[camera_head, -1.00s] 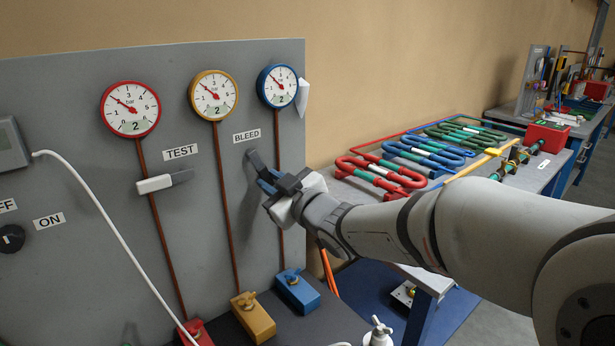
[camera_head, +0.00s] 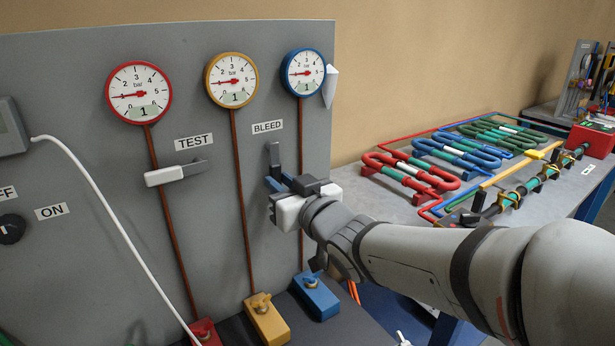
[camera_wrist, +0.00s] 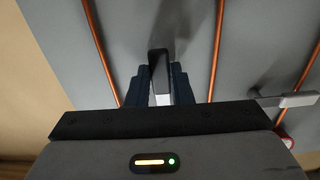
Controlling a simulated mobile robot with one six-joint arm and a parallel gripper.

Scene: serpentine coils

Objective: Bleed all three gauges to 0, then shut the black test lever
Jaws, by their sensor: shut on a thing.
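Three round gauges hang on the grey panel: red (camera_head: 139,93), yellow (camera_head: 231,80) and blue (camera_head: 303,73). Each display reads 1. Under the BLEED label (camera_head: 267,127), the dark bleed lever (camera_head: 273,156) stands about vertical. My gripper (camera_head: 277,184) is shut on its lower part. In the wrist view the lever (camera_wrist: 158,62) sits between the dark fingers (camera_wrist: 161,88), with a pale part lower down. The test lever (camera_head: 177,173), under the TEST label (camera_head: 194,142), lies near horizontal, with a white grip at left and a dark end at right.
Copper pipes run down from the gauges to red (camera_head: 205,334), yellow (camera_head: 268,322) and blue (camera_head: 317,299) valve blocks. A white cable (camera_head: 110,225) crosses the panel's left side. A bench (camera_head: 375,200) with coloured serpentine coils (camera_head: 420,172) stands at right, behind my arm.

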